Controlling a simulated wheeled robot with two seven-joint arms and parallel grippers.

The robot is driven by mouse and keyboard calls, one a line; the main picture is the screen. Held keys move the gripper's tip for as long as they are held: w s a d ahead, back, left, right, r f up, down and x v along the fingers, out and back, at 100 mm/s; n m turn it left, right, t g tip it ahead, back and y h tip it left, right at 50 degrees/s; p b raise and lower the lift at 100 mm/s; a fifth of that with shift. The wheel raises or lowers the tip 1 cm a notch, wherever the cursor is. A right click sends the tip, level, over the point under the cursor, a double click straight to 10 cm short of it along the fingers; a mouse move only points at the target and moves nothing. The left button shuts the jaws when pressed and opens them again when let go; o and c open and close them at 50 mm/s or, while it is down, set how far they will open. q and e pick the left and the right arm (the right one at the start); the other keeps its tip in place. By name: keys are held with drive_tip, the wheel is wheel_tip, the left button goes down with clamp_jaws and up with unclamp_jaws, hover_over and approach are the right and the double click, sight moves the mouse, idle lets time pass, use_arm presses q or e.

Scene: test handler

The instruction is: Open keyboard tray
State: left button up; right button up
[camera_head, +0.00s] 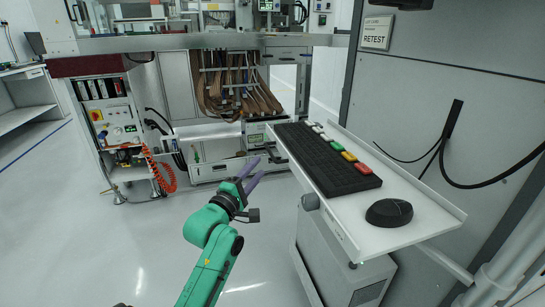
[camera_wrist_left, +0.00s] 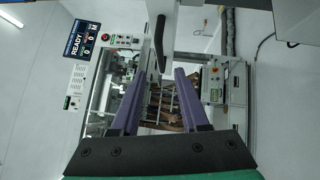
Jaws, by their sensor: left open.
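The white keyboard tray (camera_head: 415,190) stands out roughly level from the grey cabinet at the right in the head view. It carries a black keyboard (camera_head: 318,160) with a row of coloured keys and a black mouse (camera_head: 389,212). A small grey knob (camera_head: 310,201) sits on the tray's left edge. My left gripper (camera_head: 256,172), with purple fingers, is open and empty to the left of the tray, apart from it. In the left wrist view the open fingers (camera_wrist_left: 160,76) show with a dark bar (camera_wrist_left: 161,42) beyond them; I cannot tell what it is. My right gripper is not in view.
The grey cabinet (camera_head: 420,100) carries a RETEST sign (camera_head: 376,33) and hanging black cables (camera_head: 450,130). A grey box (camera_head: 365,280) stands under the tray. A test machine with bundled cables (camera_head: 232,85) stands behind. The floor (camera_head: 110,240) at left is clear.

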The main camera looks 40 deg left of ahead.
sight(271, 152)
use_arm(q)
drive_tip(key=x, duration=0.9)
drive_tip(key=shift+b, duration=0.3)
drive_tip(key=shift+f, duration=0.1)
clamp_jaws()
idle(0.6)
